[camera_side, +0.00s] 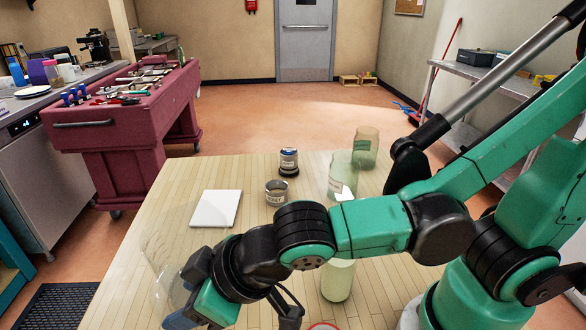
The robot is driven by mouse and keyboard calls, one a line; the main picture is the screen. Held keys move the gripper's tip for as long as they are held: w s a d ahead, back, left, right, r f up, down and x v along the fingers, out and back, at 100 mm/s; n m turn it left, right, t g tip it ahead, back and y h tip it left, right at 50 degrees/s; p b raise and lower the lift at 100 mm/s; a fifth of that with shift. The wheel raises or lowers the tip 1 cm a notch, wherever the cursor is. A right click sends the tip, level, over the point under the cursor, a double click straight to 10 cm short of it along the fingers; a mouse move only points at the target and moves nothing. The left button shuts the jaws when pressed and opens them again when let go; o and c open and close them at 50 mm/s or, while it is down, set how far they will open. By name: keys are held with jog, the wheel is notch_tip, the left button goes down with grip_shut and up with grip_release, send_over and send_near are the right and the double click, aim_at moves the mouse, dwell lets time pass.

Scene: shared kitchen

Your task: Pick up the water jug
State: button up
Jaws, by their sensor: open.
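A large clear vessel (160,252), faint against the wooden table, stands at the left beside my wrist and looks like the water jug. My wrist and gripper cover part of it, and I cannot make out a handle. My gripper (236,318) is at the bottom of the view, pointing down, its fingers spread apart. I see nothing held between them. It overlaps the vessel's right side in the picture; I cannot tell whether they touch.
The table (130,297) also bears a white square plate (216,208), a labelled tin (276,192), a dark-based jar (289,160), greenish clear containers (366,146) and a pale green vessel (338,281) under my arm. A red rim (322,326) shows at the bottom edge.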

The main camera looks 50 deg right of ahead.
aim_at(170, 311)
jog(key=shift+x, duration=2.9)
grip_shut()
